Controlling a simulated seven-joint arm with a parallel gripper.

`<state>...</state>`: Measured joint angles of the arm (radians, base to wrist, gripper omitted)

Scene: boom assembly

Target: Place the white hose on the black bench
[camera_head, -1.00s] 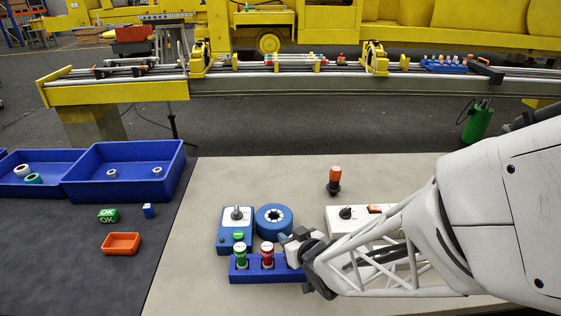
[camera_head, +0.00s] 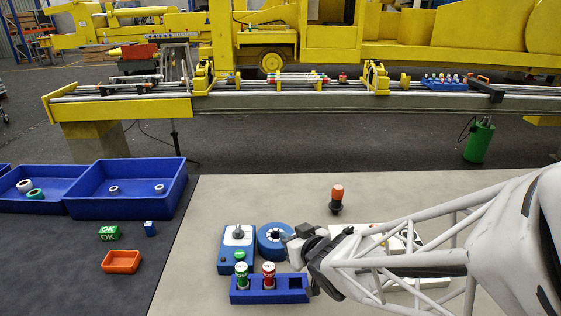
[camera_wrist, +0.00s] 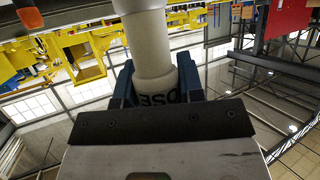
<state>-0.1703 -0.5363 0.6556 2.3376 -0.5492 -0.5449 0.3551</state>
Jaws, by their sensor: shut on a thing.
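My gripper (camera_head: 293,245) is just above the blue holder in the head view. In the wrist view its blue fingers (camera_wrist: 156,82) are shut around a white hose (camera_wrist: 149,40), a smooth cylinder with dark lettering partly hidden by the gripper. In the head view the hose is hard to make out against my gripper. The black bench (camera_head: 75,255) is the dark surface at the left, well to the left of my gripper.
The blue holder (camera_head: 245,297) carries a green-capped and a red-capped piece; its right slot looks empty. A blue ring (camera_head: 268,243) and switch box (camera_head: 224,262) stand close by. Blue trays (camera_head: 130,212), green block (camera_head: 109,232) and orange tray (camera_head: 121,262) occupy the black bench; its front is clear.

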